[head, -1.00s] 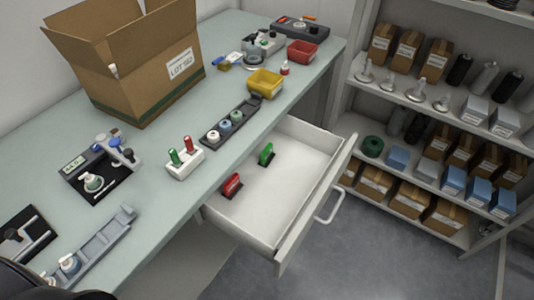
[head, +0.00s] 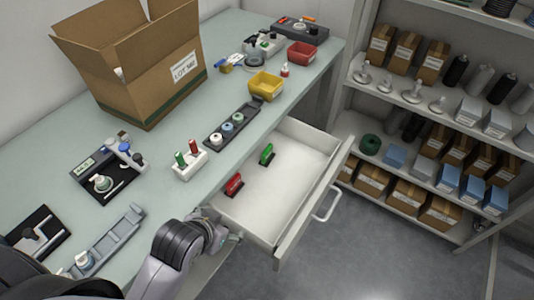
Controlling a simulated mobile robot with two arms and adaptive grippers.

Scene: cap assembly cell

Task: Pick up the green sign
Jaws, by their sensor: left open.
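The green sign (head: 267,153) stands in the open white drawer (head: 281,191), near its back left side. A red sign (head: 234,185) stands in the same drawer, closer to me. My left gripper (head: 226,238) is at the drawer's near left corner, low in the head view. It is open, small in the picture, and apart from both signs. My right gripper is not in view.
The drawer's front panel and handle (head: 327,204) stick out over the floor. On the bench are a white holder (head: 188,164) with green and red pegs, a yellow bin (head: 266,86) and a large cardboard box (head: 150,75). Shelves stand at the right.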

